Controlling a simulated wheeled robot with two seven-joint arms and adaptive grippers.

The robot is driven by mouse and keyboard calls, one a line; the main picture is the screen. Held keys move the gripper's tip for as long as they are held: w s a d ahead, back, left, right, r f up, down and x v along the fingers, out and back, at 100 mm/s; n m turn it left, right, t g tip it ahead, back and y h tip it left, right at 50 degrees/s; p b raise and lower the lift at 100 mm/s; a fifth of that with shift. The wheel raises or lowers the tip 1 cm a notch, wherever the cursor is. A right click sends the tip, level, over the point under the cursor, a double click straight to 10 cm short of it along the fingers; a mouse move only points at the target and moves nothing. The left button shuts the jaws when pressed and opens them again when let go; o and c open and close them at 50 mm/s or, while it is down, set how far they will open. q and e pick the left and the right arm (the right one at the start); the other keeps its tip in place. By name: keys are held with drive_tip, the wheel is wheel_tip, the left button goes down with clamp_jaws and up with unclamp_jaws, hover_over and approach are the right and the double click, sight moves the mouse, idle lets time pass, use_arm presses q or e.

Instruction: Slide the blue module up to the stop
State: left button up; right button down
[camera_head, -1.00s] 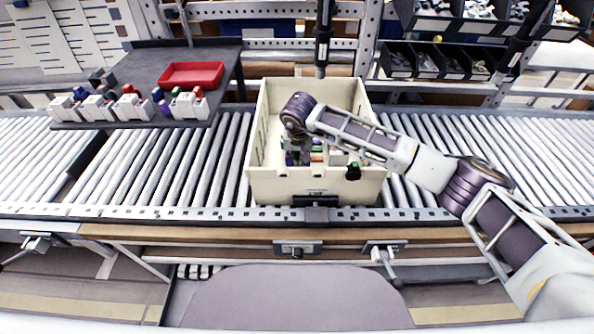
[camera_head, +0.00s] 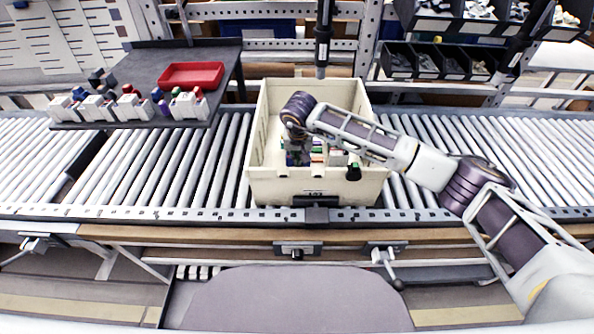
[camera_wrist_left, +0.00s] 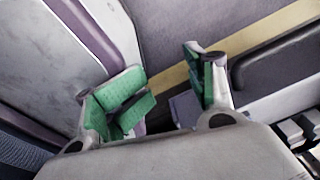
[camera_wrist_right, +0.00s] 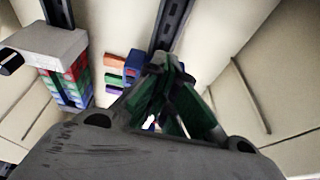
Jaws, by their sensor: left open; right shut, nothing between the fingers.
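A blue module (camera_wrist_right: 132,66) shows in the right wrist view beside a dark slotted rail (camera_wrist_right: 172,24), next to orange, green and purple pieces (camera_wrist_right: 114,72). My right gripper (camera_wrist_right: 166,66) is shut and empty, its green-padded fingers over the rail just right of the blue module. I cannot tell whether they touch it. In the head view the right gripper (camera_head: 298,156) is down inside the cream bin (camera_head: 270,185), and the arm hides much of the contents. I cannot make out the stop. My left gripper (camera_wrist_left: 168,92) is open and empty in the left wrist view.
A second rail (camera_wrist_right: 57,12) carries a pale grey block (camera_wrist_right: 45,42) and a stack of coloured modules (camera_wrist_right: 68,86). The bin's walls surround the right gripper. The bin stands on a roller conveyor (camera_head: 180,170). A grey table (camera_head: 140,62) holds a red tray (camera_head: 191,75) and several modules.

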drive_tip(key=shift+s+d+f+b, duration=0.15)
drive_tip(key=shift+s+f+b, duration=0.1)
drive_tip(key=shift+f, duration=0.45)
drive_tip(key=shift+s+d+f+b, duration=0.1)
drive_tip(key=shift+s+d+f, duration=0.1)
drive_tip(key=shift+f, duration=0.45)
drive_tip(key=shift+s+f, duration=0.1)
drive_tip(key=shift+s, duration=0.15)
idle(0.4)
drive_tip(key=shift+w+a+r, duration=0.1)
drive_tip(key=shift+r, duration=0.95)
idle(0.5)
drive_tip(key=shift+w+r+p, duration=0.15)
drive_tip(key=shift+r+p, duration=0.6)
drive_tip(key=shift+r, duration=0.55)
wheel_tip(320, 180, up, 10)
drive_tip(key=p, duration=0.3)
drive_tip(key=shift+s+a, duration=0.2)
drive_tip(key=shift+s, duration=0.1)
drive_tip(key=shift+f, duration=0.1)
